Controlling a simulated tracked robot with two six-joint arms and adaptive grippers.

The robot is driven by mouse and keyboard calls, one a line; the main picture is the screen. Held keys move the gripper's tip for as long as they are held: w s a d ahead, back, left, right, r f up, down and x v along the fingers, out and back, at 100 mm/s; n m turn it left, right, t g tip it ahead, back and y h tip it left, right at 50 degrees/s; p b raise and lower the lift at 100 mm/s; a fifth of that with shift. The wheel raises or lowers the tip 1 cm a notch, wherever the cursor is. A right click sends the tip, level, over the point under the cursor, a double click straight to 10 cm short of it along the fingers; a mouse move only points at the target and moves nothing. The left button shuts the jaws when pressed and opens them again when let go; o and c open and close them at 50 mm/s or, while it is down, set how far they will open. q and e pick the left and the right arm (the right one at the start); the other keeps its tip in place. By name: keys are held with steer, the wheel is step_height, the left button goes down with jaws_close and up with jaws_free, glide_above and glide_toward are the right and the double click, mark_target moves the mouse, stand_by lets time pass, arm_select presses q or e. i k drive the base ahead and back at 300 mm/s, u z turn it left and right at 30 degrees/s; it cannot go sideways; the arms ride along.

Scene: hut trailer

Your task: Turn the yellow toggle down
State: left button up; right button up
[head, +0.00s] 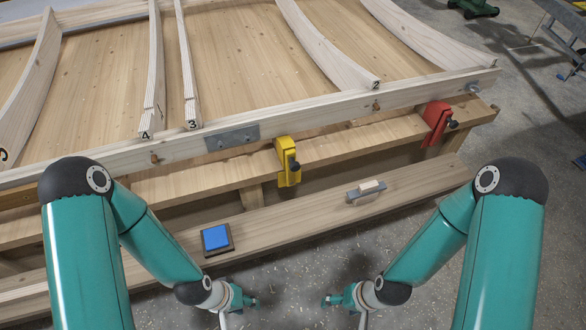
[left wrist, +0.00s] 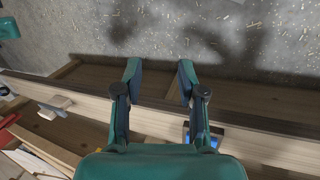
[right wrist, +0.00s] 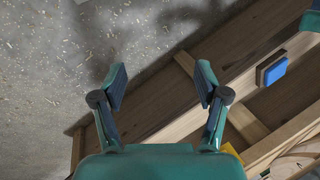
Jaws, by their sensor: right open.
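A bit of yellow, perhaps the toggle, shows at the bottom of the right wrist view (right wrist: 231,149). My left gripper (head: 250,300) is open and empty, low in front of the bench and below the toggle. My right gripper (head: 330,300) is open and empty, level with it to the right.
A red toggle (head: 436,116) is further right on the bench edge. A blue square block (head: 216,238) and a small grey-and-wood block (head: 366,191) lie on the lower plank (head: 300,218). Curved numbered ribs stand on the bench. Floor in front is clear with shavings.

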mark_target(292, 166)
steer(key=u, duration=0.05)
steer(key=k, duration=1.25)
steer(key=z, duration=0.5)
steer(key=i, duration=1.25)
steer(key=z, duration=0.35)
steer(key=i, duration=0.85)
steer(key=u, duration=0.4)
